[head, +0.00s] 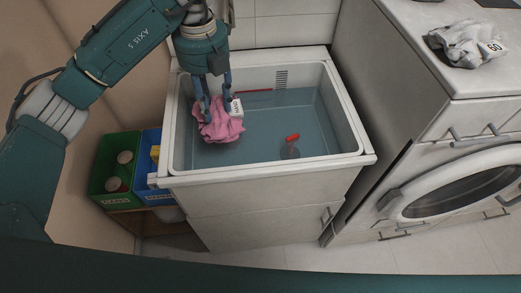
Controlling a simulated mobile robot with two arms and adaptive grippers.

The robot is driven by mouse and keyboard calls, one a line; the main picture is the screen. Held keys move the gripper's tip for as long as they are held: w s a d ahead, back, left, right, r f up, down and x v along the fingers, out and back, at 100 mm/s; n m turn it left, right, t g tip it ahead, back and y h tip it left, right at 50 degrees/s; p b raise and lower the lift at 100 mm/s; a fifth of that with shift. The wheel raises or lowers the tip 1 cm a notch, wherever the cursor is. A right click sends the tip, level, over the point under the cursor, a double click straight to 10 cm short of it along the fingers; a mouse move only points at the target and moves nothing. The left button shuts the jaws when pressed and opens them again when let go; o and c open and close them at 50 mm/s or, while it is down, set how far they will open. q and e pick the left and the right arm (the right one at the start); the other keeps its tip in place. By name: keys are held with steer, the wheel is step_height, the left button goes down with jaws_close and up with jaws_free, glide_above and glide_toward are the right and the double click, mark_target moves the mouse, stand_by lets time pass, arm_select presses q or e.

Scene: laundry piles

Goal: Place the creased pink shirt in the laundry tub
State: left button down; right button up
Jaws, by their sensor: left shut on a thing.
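The creased pink shirt (222,127) hangs bunched below my left gripper (214,103), over the left side of the laundry tub (367,159). My left gripper points down, and its fingers are shut on the shirt. A small white tag shows at the shirt's upper right. The shirt is within the tub's outline; I cannot tell whether it touches the tub's bottom. My right gripper is not in view.
A clear container with a red top (291,148) is in the tub. A green bin (113,168) and a blue bin (150,170) stand left of the tub. Grey-and-white cloth (467,45) lies on the counter (415,22) at right, above a front-loading washer (463,185).

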mark_target(215, 105)
arm_select(q)
steer(key=f, duration=0.1)
steer(key=f+b, duration=0.2)
steer(key=f, duration=0.1)
steer(key=shift+w, duration=0.25)
steer(key=shift+w+f+b, duration=0.1)
steer(key=shift+f+b, duration=0.35)
steer(key=shift+f, duration=0.15)
steer(key=shift+f+p, duration=0.55)
steer(key=shift+f, duration=9.3)
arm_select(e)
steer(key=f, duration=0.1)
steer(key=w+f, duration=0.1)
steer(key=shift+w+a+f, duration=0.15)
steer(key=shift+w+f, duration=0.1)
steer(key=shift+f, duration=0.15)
arm_select(q)
steer(key=c, duration=1.6)
jaws_free()
steer(key=shift+f, duration=0.15)
steer(key=o, duration=0.4)
steer(key=shift+o, duration=0.2)
